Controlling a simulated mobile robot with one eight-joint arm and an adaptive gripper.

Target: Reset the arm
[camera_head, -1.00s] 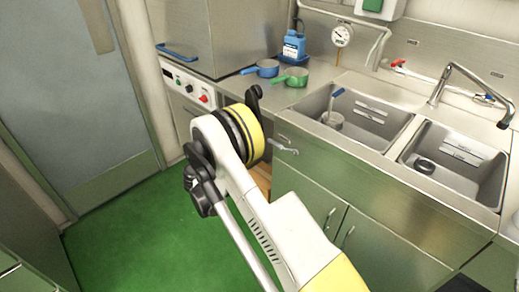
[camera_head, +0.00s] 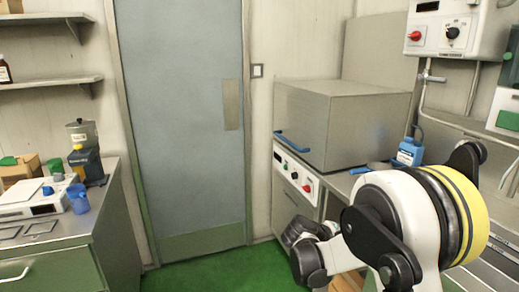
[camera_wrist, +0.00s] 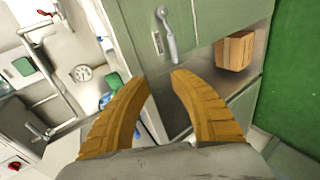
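My gripper (camera_wrist: 162,78) shows in the wrist view with its two ridged tan fingers apart and nothing between them. It hangs over the front of the counter, where a green cabinet front (camera_wrist: 138,35) and a grey lever handle (camera_wrist: 168,35) lie beyond the fingertips. In the head view my white arm with its yellow band fills the lower right. The fingers cannot be made out there.
A steel box with a blue handle (camera_head: 315,125) stands on the right counter, beside a blue bottle (camera_head: 409,152). A cardboard box (camera_wrist: 235,50) sits in an open shelf below. A grey door (camera_head: 185,120) and green floor (camera_head: 205,274) are clear at centre-left.

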